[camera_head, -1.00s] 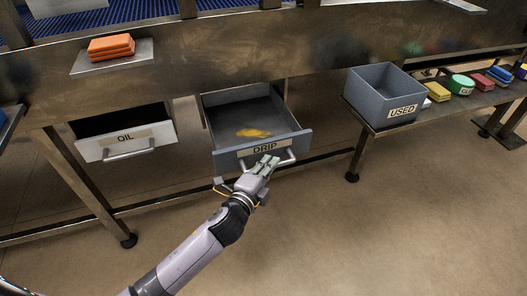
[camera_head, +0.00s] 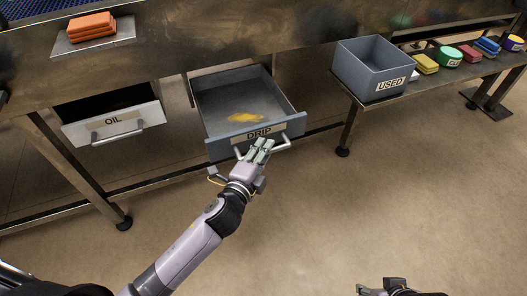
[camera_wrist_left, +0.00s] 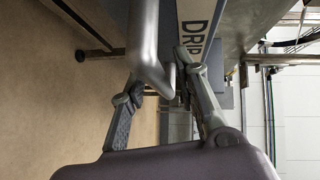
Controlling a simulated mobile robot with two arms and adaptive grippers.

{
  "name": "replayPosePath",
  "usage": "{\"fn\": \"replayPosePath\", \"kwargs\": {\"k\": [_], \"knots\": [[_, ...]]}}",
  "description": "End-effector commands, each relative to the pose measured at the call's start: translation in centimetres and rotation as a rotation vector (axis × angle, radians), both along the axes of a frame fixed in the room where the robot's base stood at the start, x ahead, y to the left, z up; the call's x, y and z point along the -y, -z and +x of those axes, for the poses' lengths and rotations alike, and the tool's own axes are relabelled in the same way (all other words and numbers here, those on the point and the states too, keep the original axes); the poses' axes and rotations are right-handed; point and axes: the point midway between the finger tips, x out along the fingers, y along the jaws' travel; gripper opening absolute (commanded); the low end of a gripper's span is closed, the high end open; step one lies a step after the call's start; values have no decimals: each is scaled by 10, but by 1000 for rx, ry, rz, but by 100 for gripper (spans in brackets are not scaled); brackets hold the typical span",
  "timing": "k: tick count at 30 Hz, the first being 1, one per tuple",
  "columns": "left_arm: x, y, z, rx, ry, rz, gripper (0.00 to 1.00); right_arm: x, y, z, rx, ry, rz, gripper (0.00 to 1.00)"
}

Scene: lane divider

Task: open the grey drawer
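The grey drawer (camera_head: 220,146), labelled DRIP, stands pulled well out under the bench, with a yellow patch (camera_head: 245,117) on its floor. Its bar handle (camera_head: 283,145) is on the front face. My left gripper (camera_head: 260,147) is at the handle. In the left wrist view its two fingers (camera_wrist_left: 158,90) stand apart, with the grey handle bar (camera_wrist_left: 145,45) between and beyond them; whether they touch it is unclear. Part of my right gripper (camera_head: 395,288) shows at the bottom edge, its fingers not clear.
A white drawer labelled OIL (camera_head: 115,124) is partly open at the left. A grey USED bin (camera_head: 375,75) stands on the right bench, beside several coloured blocks and tubs. Orange blocks (camera_head: 92,26) lie on a shelf above. The floor in front is clear.

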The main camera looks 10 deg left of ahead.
Motion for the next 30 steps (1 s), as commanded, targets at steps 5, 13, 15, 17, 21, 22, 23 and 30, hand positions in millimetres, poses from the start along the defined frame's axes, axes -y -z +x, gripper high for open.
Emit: {"fn": "replayPosePath", "kwargs": {"k": [5,13,15,17,21,22,23,30], "knots": [[0,-1,0,2,1,-1,33,0,0,0,0,0,0,40],[-1,-2,-9,1,1,-2,33,0,-1,1,4,2,1,40],[-3,-3,-19,0,1,-2,33,0,-1,1,3,2,1,40],[-6,-4,-30,-1,0,-2,33,0,-1,1,3,1,1,40],[-12,-8,-60,-2,1,-2,33,0,0,1,2,1,1,40],[-13,-9,-66,-1,1,-2,33,0,0,1,2,1,1,40],[-14,-10,-72,-2,1,-3,33,0,0,1,2,1,1,40],[-22,-15,-106,-1,0,-3,33,0,0,0,1,1,0,40]]}}
